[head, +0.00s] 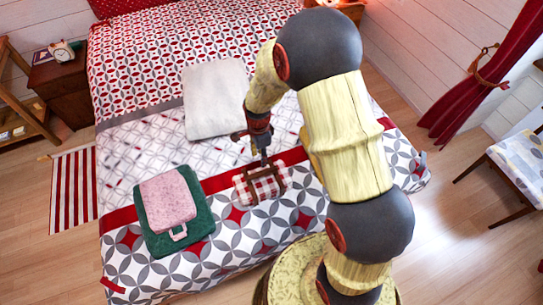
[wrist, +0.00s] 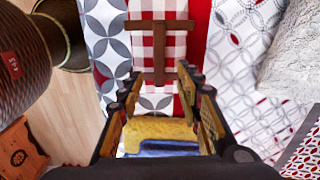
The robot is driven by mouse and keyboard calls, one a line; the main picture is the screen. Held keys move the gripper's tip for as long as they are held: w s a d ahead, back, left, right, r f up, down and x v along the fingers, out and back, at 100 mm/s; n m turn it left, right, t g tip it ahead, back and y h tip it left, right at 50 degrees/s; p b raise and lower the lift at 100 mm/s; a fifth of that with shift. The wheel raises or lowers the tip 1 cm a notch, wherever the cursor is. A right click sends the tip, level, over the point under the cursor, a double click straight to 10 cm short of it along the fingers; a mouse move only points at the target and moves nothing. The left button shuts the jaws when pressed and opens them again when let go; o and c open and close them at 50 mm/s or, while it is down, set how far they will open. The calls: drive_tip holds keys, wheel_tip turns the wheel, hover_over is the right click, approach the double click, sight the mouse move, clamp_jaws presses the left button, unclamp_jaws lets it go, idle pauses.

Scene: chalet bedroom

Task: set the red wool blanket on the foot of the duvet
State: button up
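The only red blanket-like thing I make out is a folded red-and-white checked blanket (head: 273,190) with brown straps. It lies on the patterned duvet (head: 240,236), across the red band near the foot. In the wrist view the checked blanket (wrist: 174,47) is at the top, with a brown strap cross on it. My gripper (head: 263,162) points down at the back edge of this blanket; I cannot tell if it touches. In the wrist view its two fingers (wrist: 160,84) stand apart. A yellow and blue patch (wrist: 160,132) shows between them; I cannot tell what it is.
A green folded blanket (head: 203,222) with a pink folded piece (head: 168,199) on top lies left on the duvet. A pale grey folded blanket (head: 214,98) lies farther back. A nightstand (head: 62,88) stands at left, a chair (head: 515,170) at right.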

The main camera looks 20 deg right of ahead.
drive_tip(key=s+r+n+t, duration=0.1)
drive_tip(key=s+r+n, duration=0.25)
drive_tip(key=r, duration=0.75)
drive_tip(key=s+r+n+t, duration=0.2)
drive_tip(key=s+r+n, duration=0.15)
drive_tip(key=r, duration=0.75)
drive_tip(key=s+r+n+t, duration=0.2)
drive_tip(key=s+r+n, duration=0.8)
drive_tip(key=s, duration=0.5)
drive_tip(key=shift+s+d+r+n, duration=0.3)
drive_tip(key=shift+r, duration=0.65)
drive_tip(key=shift+d, duration=0.15)
drive_tip(key=shift+c, duration=0.6)
